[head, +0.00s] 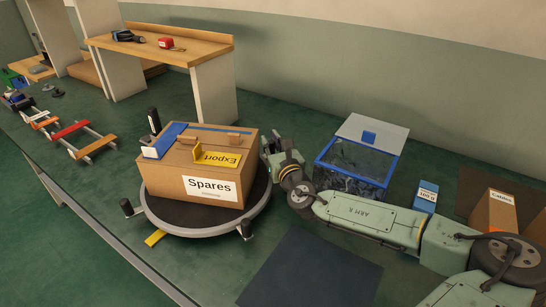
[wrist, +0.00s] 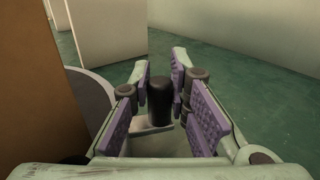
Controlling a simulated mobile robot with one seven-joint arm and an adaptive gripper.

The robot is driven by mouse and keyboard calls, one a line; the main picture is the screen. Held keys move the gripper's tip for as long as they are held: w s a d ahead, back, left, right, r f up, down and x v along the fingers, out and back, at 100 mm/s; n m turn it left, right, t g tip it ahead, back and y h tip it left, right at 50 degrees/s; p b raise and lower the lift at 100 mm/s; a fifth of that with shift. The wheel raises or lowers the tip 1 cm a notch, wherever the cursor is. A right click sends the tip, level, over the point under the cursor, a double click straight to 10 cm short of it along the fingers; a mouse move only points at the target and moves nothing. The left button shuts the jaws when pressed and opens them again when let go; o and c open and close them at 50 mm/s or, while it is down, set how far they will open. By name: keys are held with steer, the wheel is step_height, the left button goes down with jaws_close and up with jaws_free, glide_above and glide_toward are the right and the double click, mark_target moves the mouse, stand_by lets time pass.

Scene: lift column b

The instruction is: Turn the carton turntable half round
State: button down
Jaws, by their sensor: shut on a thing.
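The turntable (head: 205,226) is a dark round disc with a pale rim and several upright black handle posts; one post (head: 127,207) stands at the front left and another (head: 245,230) at the front. A brown carton labelled "Spares" (head: 213,190) sits on the disc, with a blue strip and a yellow "Export" tag on top. My gripper (head: 268,150) is at the turntable's right edge, beside the carton. In the wrist view its purple pads are shut around a black handle post (wrist: 160,95). The carton's side fills the left of that view.
A clear bin with a blue frame (head: 350,165) stands just right of my gripper. A small blue-and-white box (head: 427,195) and a "Cables" carton (head: 493,213) stand farther right. A dark mat (head: 312,270) lies empty in front. A wooden bench (head: 175,50) stands behind.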

steer(key=shift+a, duration=0.1)
steer(key=c, duration=1.5)
jaws_free()
steer(key=v, duration=1)
steer(key=shift+s+d, duration=0.2)
steer(key=shift+s, duration=0.05)
steer(key=shift+s+d, duration=0.1)
steer(key=shift+s, duration=0.6)
steer(key=shift+c, duration=0.3)
